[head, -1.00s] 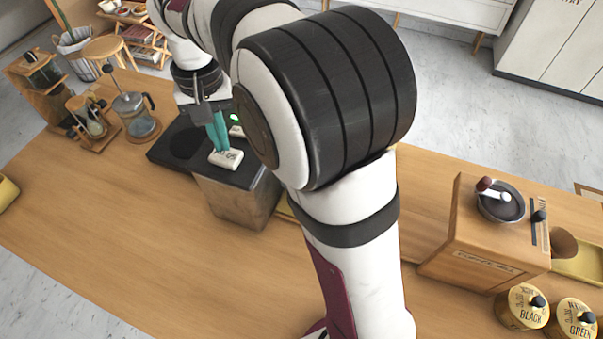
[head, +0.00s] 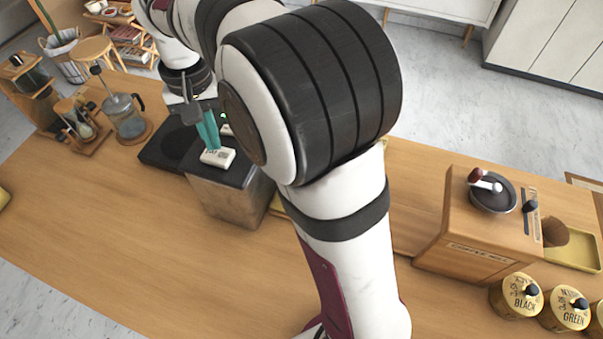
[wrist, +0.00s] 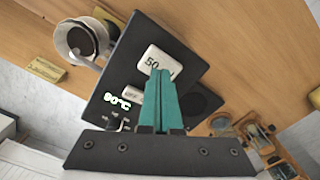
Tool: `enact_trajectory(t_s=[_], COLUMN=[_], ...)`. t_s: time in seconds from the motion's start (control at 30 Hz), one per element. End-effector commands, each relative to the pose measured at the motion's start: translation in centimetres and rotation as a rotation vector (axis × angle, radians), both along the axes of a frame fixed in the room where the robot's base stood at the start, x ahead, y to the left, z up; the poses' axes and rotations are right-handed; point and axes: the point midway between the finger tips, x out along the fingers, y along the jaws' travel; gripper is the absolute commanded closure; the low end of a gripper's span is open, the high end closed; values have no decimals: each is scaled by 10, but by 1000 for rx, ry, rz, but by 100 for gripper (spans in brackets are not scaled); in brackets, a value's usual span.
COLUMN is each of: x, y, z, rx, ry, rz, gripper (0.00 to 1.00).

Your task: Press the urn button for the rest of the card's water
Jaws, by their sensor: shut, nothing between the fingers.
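The urn (head: 228,198) is a metal box with a dark top, standing toward the back of the wooden counter. Its white button marked 50 (head: 219,160) sits on that top and also shows in the wrist view (wrist: 152,58). My gripper (head: 211,146) points down with its teal fingers shut and empty. In the wrist view its fingertips (wrist: 163,72) overlap the near edge of the 50 button; I cannot tell whether they press it. A green display (wrist: 117,101) reads 90°C, beside a smaller white OFF button (wrist: 132,93). No card is readable.
A glass press pot (head: 128,120) and a wood-framed timer (head: 82,127) stand left of the urn. A wooden coffee mill (head: 470,240) and the BLACK (head: 517,298) and GREEN (head: 566,311) tins are at right. The front counter is clear; my arm hides the middle.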

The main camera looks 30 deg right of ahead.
Motion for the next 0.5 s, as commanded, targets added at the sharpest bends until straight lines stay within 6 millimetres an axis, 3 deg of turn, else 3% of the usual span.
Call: enact_trajectory(t_s=[0.5], x=[1], y=[0], z=[7], rx=[0], ry=[-2], rz=[1], gripper=[100])
